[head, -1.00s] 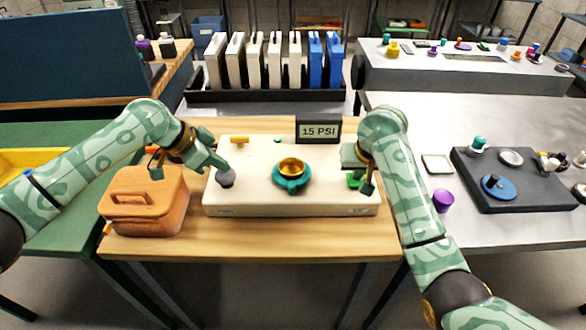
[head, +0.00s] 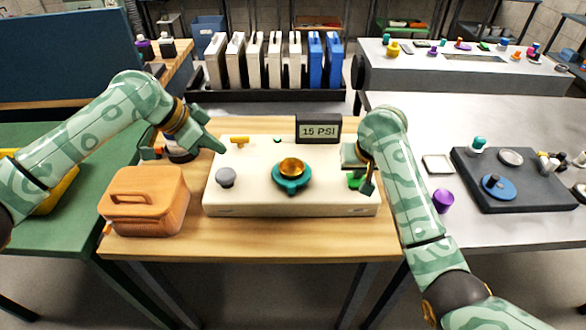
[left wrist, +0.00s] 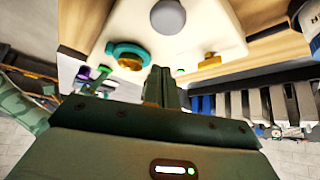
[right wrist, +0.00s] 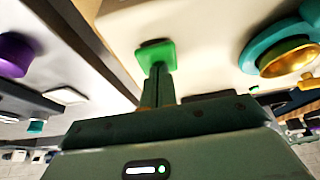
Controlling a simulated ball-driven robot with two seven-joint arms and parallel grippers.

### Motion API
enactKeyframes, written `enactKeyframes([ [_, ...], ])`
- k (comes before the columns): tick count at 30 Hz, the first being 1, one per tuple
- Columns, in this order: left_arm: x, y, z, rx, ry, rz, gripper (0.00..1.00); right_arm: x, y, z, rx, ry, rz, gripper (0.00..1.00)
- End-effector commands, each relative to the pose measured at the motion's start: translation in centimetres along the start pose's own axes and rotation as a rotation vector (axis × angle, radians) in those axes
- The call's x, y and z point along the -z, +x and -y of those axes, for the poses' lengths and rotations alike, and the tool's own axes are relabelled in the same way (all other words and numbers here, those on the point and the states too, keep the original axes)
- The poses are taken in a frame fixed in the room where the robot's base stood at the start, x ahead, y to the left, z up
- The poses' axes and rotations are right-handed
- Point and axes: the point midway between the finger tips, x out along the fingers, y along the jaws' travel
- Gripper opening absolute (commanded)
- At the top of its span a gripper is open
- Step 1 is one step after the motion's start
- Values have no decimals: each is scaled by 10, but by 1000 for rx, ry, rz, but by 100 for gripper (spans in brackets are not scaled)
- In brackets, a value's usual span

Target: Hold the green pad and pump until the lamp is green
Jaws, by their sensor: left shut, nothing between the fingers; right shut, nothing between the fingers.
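The cream box (head: 255,205) stands on the wooden table. Its green pad (head: 355,182) is at the right, also visible in the right wrist view (right wrist: 155,54). My right gripper (head: 368,188) is shut with its fingertips at the pad, apparently touching it. A round grey knob (head: 226,178) is at the box's left; the left wrist view shows it too (left wrist: 168,17). My left gripper (head: 221,149) is shut and empty, raised above and behind the knob, apart from it. A small green dot (head: 277,140), perhaps the lamp, is at the box's back. The display (head: 319,130) reads 15 PSI.
A gold-topped teal dial (head: 291,177) sits mid-box, with a yellow handle (head: 240,140) behind the knob. An orange case (head: 145,202) stands close left of the box. A purple cup (head: 443,200) and a dark tray (head: 530,198) are on the right-hand table.

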Motion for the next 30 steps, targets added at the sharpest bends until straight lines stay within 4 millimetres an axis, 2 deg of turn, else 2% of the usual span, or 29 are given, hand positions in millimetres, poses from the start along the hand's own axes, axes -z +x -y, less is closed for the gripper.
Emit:
enactKeyframes([
  [6,10,-14,0,0,1,-1,0,0,0,0,0,0,1,0],
  [17,10,-14,0,0,1,0,0,1,-2,0,1,0,0,0],
  [30,10,-14,0,0,1,0,0,21,-50,1,3,1,-2,0],
])
